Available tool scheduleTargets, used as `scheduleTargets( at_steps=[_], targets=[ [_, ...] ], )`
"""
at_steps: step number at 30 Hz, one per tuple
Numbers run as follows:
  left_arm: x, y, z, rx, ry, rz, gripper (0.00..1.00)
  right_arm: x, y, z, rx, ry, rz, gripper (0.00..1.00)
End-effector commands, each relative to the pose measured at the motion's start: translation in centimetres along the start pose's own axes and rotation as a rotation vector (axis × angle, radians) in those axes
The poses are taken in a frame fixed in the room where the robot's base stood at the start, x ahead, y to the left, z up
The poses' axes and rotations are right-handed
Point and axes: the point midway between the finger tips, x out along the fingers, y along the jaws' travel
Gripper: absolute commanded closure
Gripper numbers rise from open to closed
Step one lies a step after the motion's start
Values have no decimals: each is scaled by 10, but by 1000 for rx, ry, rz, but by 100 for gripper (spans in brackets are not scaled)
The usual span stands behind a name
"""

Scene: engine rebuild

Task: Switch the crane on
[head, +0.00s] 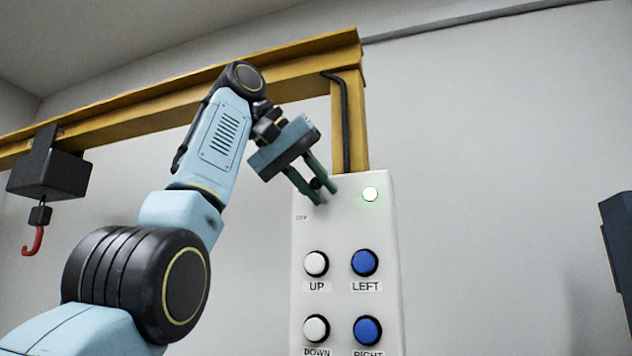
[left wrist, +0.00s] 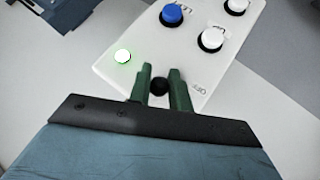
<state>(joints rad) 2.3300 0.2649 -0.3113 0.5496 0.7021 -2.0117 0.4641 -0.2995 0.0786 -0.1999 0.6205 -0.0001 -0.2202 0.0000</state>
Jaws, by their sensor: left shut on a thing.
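The crane's control box (head: 345,225) is a white upright panel in the middle of the head view. A green-white lamp (head: 370,194) glows at its top right; the lit lamp also shows in the left wrist view (left wrist: 123,57). My left gripper (head: 321,190) is at the top left of the panel, shut on a small black switch knob (left wrist: 159,87) between its green fingers. A label beside the knob is too small to read surely in the head view. My right gripper is not in view.
White UP (head: 316,263) and DOWN (head: 316,328) buttons and blue LEFT (head: 364,262) and RIGHT (head: 367,330) buttons sit below. A yellow crane beam (head: 150,107) carries a black hoist (head: 48,173) with a red hook (head: 34,240) at left.

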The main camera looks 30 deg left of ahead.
Motion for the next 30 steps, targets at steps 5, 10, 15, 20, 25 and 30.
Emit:
scheduleTargets(
  at_steps=[5,10,15,20,25,30],
  targets=[
    [-3,2,-2,-7,-7,1,100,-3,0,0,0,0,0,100],
    [-3,2,-3,-8,-9,1,100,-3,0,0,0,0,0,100],
    [-4,2,-3,-8,-9,1,100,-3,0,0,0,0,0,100],
    [-4,2,-3,-7,-8,2,75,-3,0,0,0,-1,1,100],
    [-3,2,-2,-8,-12,-1,60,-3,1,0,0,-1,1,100],
    [-2,1,-2,-9,-15,-3,60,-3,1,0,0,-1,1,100]
  ],
)
